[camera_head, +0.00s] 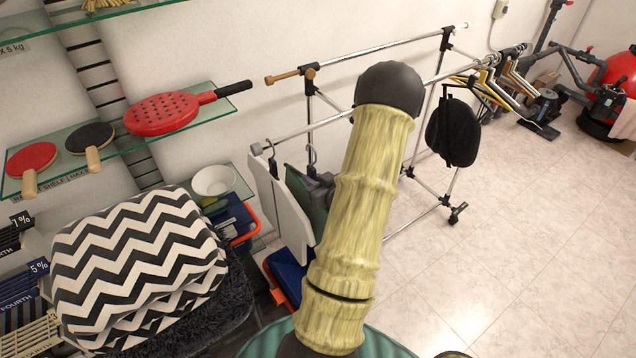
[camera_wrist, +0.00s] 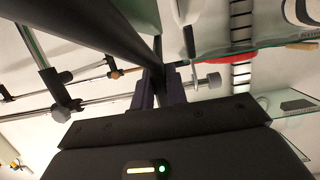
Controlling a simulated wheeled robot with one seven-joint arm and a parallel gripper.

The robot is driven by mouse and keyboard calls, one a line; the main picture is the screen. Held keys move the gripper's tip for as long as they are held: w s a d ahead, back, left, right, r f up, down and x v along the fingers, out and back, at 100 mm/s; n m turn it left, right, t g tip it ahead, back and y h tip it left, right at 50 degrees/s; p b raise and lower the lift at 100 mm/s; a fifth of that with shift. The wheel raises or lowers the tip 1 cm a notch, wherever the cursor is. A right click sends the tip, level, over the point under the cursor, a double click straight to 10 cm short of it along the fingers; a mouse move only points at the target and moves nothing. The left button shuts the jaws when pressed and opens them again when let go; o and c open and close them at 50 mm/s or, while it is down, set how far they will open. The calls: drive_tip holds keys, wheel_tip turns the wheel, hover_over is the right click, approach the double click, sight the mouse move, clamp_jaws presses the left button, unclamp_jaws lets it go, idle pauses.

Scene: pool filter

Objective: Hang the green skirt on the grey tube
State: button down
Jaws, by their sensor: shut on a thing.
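The green skirt (camera_head: 316,212) hangs upright on a hanger in the head view, partly hidden behind a white garment and my arm. My gripper (camera_head: 321,188) is at the skirt's top, partly hidden by my arm. It appears shut on the skirt's hanger (camera_head: 312,155), whose hook is close to the grey tube (camera_head: 330,119). I cannot tell whether the hook rests on the tube. In the wrist view the gripper's dark fingers (camera_wrist: 160,92) are close together, with the grey tube (camera_wrist: 105,106) running across behind them. The held part is hardly visible there.
A white garment (camera_head: 284,200) hangs at the tube's left end, close to the skirt. An upper rail (camera_head: 390,45) runs above, with a black bag (camera_head: 453,132) and empty hangers (camera_head: 515,80) farther right. The floor right is clear.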

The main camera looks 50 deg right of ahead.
drive_tip(key=p, duration=0.1)
hover_over(291, 168)
drive_tip(key=s+a, duration=0.1)
drive_tip(key=s, duration=0.3)
drive_tip(key=shift+s+a, duration=0.15)
drive_tip(key=shift+w+d, duration=0.2)
drive_tip(key=shift+w, duration=0.45)
drive_tip(key=shift+w+d, duration=0.2)
drive_tip(key=shift+w, duration=0.45)
drive_tip(key=shift+s, duration=0.3)
drive_tip(key=shift+w+d+b, duration=0.15)
drive_tip(key=shift+w+b, duration=0.3)
drive_tip(key=shift+w, duration=0.15)
drive_tip(key=shift+w+d+f+b, duration=0.1)
drive_tip(key=shift+w+f+b, duration=0.25)
drive_tip(key=shift+f+b, duration=0.35)
drive_tip(key=shift+w+d+f+b, duration=0.1)
drive_tip(key=shift+w+f+b, duration=0.25)
drive_tip(key=shift+f+b, duration=0.35)
idle(0.4)
drive_tip(key=shift+a+f+b, duration=0.1)
drive_tip(key=shift+f+b, duration=0.2)
drive_tip(key=shift+b, duration=0.1)
